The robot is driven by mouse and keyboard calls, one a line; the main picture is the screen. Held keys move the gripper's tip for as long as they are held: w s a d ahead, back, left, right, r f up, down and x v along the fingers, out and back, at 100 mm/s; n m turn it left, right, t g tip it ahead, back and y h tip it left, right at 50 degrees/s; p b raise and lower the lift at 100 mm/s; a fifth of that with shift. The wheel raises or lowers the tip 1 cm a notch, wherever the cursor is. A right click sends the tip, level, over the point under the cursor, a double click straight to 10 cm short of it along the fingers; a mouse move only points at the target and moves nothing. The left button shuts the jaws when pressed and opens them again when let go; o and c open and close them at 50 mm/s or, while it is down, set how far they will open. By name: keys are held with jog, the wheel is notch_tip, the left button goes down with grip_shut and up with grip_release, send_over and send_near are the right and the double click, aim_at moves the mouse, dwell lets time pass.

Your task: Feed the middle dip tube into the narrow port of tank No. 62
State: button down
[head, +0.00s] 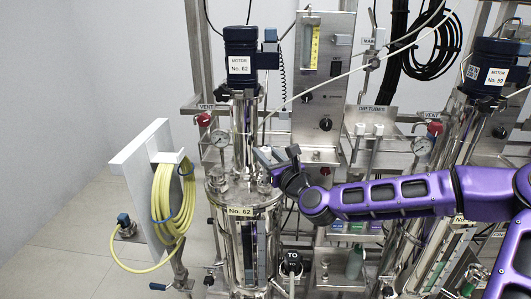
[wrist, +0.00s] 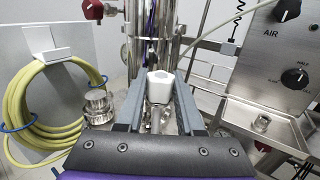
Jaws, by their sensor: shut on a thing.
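My gripper (head: 266,158) is over the lid of the tank labelled No. 62 (head: 240,195). In the wrist view, its two grey fingers (wrist: 160,84) are shut on the white head of a dip tube (wrist: 160,88). A short metal part shows below the white head. The tube's lower end and the narrow port are hidden under my gripper, so I cannot tell whether the tube is in the port. White-headed dip tubes (head: 361,129) stand in the rack marked DIP TUBES.
The motor column (head: 240,115) rises from the lid close behind my gripper. A metal fitting (wrist: 97,104) stands on the lid left of my gripper. A yellow hose (head: 172,203) hangs on a panel at left. A control panel (head: 322,85) with a small shelf is at right.

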jog(key=shift+f, duration=0.3)
jog(key=shift+w+a+f+b, duration=0.15)
jog(key=shift+f+b, duration=0.45)
jog(key=shift+f, duration=0.5)
jog(key=shift+f+b, duration=1.7)
jog(key=shift+f, duration=0.55)
jog(key=shift+c, duration=2.3)
grip_release()
jog(key=shift+s, duration=0.2)
